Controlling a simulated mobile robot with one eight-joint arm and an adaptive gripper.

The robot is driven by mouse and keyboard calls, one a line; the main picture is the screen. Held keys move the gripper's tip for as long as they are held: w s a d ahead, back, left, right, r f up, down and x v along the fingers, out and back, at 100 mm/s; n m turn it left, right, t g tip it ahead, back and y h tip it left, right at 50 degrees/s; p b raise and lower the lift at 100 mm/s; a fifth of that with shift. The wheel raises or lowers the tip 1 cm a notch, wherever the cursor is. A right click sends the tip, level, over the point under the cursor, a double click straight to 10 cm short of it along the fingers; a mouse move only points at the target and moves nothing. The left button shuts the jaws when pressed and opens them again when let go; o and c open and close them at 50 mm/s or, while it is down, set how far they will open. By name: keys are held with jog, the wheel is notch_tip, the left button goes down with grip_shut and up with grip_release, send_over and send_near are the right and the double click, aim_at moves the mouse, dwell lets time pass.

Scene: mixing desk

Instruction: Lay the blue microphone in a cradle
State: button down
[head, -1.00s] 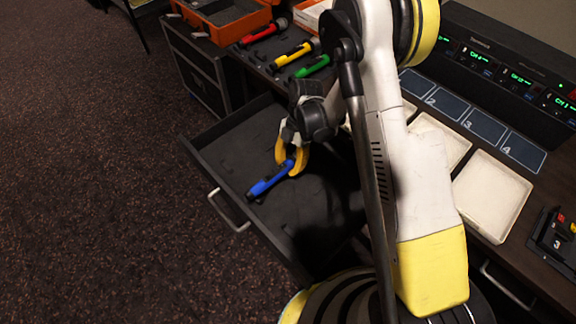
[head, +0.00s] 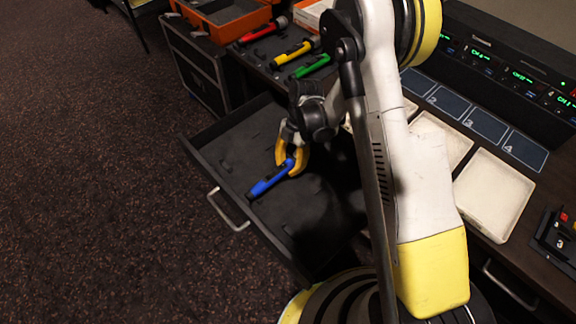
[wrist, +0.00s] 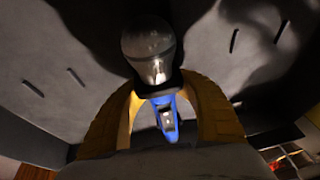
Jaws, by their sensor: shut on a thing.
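The blue microphone (head: 270,184) is held in my gripper (head: 291,160), over the open drawer (head: 232,150). Its blue body points down and left in the head view. In the wrist view the microphone's rounded grille (wrist: 149,45) faces the camera, with the blue body (wrist: 166,118) between my yellow fingers. I cannot tell exactly how high it is above the drawer floor. Red (head: 264,30), yellow (head: 297,52) and green (head: 311,66) microphones lie in a row on the desk behind. Cradle details are too small to make out.
An orange case (head: 229,20) stands at the back left. Pale trays (head: 493,194) and numbered dark pads (head: 483,124) lie on the desk at right, before a rack with green displays (head: 518,76). The drawer handle (head: 229,212) sticks out over the carpet.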

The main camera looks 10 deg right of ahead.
jog(key=shift+f+b, duration=0.4)
jog(key=shift+f, duration=0.15)
jog(key=c, duration=0.8)
grip_release()
jog(key=shift+r, duration=0.1)
jog(key=shift+c, duration=0.2)
jog(key=o, duration=0.4)
jog(key=shift+r, duration=0.1)
